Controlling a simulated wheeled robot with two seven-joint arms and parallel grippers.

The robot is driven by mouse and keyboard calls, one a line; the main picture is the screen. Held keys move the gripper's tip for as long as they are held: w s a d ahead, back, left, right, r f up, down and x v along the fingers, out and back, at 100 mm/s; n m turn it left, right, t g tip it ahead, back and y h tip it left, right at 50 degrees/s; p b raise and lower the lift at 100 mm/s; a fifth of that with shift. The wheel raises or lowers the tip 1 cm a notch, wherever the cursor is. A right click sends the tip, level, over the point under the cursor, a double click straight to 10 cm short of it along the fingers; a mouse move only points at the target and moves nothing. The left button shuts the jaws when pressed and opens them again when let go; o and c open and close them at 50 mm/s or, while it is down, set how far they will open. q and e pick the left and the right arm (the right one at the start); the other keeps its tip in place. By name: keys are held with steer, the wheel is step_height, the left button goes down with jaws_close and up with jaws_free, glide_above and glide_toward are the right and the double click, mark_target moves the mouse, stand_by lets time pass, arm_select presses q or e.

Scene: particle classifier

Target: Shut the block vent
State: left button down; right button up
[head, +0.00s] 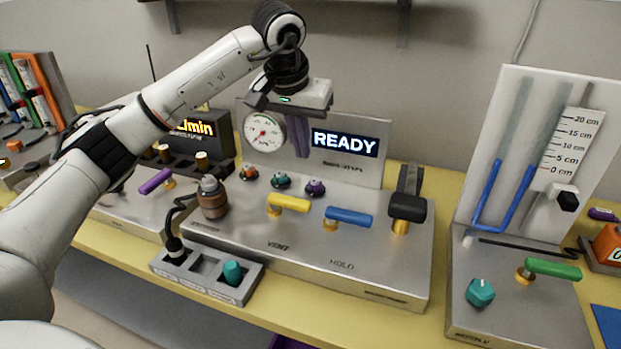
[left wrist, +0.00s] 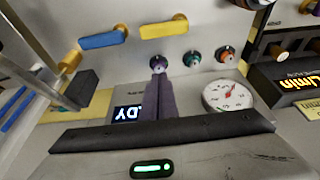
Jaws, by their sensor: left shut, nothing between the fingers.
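The yellow valve handle (head: 288,203) lies across the steel block (head: 380,268), above the printed word VENT. Its gold stem is at its left end and the handle points right. It also shows in the left wrist view (left wrist: 164,30). The blue handle (head: 349,216), near the word HOLD, lies to its right and points right too. My left gripper (head: 301,153) is shut and empty, in front of the READY panel, above and behind the yellow handle and apart from it. In the left wrist view its closed fingers (left wrist: 159,70) point toward the purple-ringed port.
Orange, teal and purple ports (head: 315,187) stand behind the handles. A black-headed lever (head: 407,208) stands to the right. A dial gauge (head: 264,132) and READY display (head: 345,142) are at the back. A brown canister (head: 213,198) and a grey tray (head: 236,292) sit left.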

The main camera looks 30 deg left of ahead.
mark_target(289, 205)
arm_select(q)
steer(key=x, duration=1)
steer(key=shift+s+d, duration=0.15)
steer(key=shift+s, duration=0.2)
steer(key=shift+s+d+r, duration=0.1)
steer(key=shift+s, duration=0.45)
steer(key=shift+s+d, duration=0.15)
steer(key=shift+s, duration=0.45)
steer(key=shift+s+d+p, duration=0.1)
steer(key=shift+s+p, duration=0.2)
steer(key=shift+s, duration=0.05)
steer(key=shift+s+d, duration=0.1)
steer(key=shift+s, duration=0.25)
arm_select(e)
steer(key=shift+s+f, duration=0.15)
steer(key=shift+s, duration=0.6)
steer(key=shift+s+d+f, duration=0.1)
steer(key=shift+f, duration=0.05)
arm_select(q)
steer(key=shift+s+m, duration=0.1)
steer(key=shift+m, duration=0.2)
arm_select(e)
steer(key=shift+s+d, duration=0.1)
